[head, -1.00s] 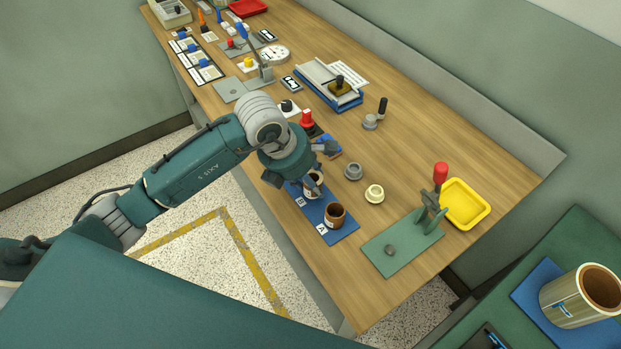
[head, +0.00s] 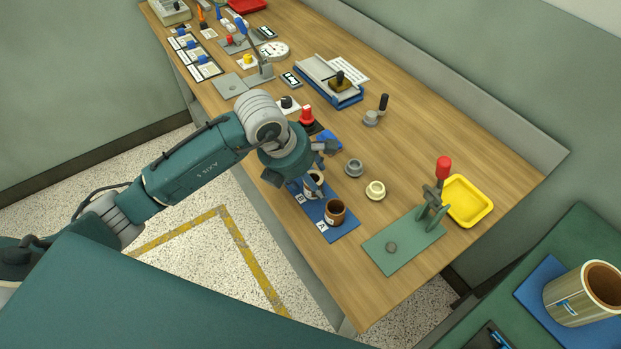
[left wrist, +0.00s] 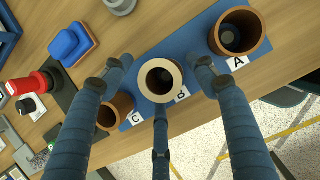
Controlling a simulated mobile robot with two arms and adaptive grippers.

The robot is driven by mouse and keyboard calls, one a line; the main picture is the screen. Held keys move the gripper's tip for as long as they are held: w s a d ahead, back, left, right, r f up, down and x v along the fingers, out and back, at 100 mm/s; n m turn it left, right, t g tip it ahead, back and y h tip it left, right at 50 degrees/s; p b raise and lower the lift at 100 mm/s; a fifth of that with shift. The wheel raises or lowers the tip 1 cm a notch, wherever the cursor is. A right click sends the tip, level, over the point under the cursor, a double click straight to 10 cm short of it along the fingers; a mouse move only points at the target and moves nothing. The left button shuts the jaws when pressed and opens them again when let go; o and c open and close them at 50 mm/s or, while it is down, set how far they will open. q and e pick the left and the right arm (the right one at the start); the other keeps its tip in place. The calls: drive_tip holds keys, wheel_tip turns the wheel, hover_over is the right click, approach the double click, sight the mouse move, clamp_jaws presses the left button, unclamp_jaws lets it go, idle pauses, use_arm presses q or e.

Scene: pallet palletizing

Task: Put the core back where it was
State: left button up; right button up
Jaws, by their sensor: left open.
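A core with a pale rim and brown inside stands at label B on the blue mat (head: 343,229); it shows in the left wrist view (left wrist: 145,78). My left gripper (head: 318,165) is open, its three fingers spread around this core, also seen in the left wrist view (left wrist: 160,84). Whether any finger touches it, I cannot tell. A brown core (head: 335,212) stands at label A, seen also in the left wrist view (left wrist: 224,48). Another brown core (left wrist: 118,108) stands at label C, partly behind a finger and hidden by my arm in the head view. My right gripper is not in view.
A grey flanged piece (head: 353,168) and a cream one (head: 375,190) stand beside the mat. A green-based press with a red knob (head: 443,167) and a yellow tray (head: 468,201) are to the right.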

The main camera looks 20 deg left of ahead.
use_arm(q)
drive_tip(key=shift+r+p, duration=0.35)
drive_tip(key=shift+r, duration=0.05)
drive_tip(key=shift+r+p, duration=0.55)
drive_tip(key=shift+p, duration=0.05)
drive_tip(key=shift+s+a+r+b, duration=0.15)
drive_tip(key=shift+a+r+b, duration=0.1)
drive_tip(key=shift+r+b, duration=0.35)
drive_tip(key=b+v, duration=0.2)
drive_tip(key=v, duration=0.8)
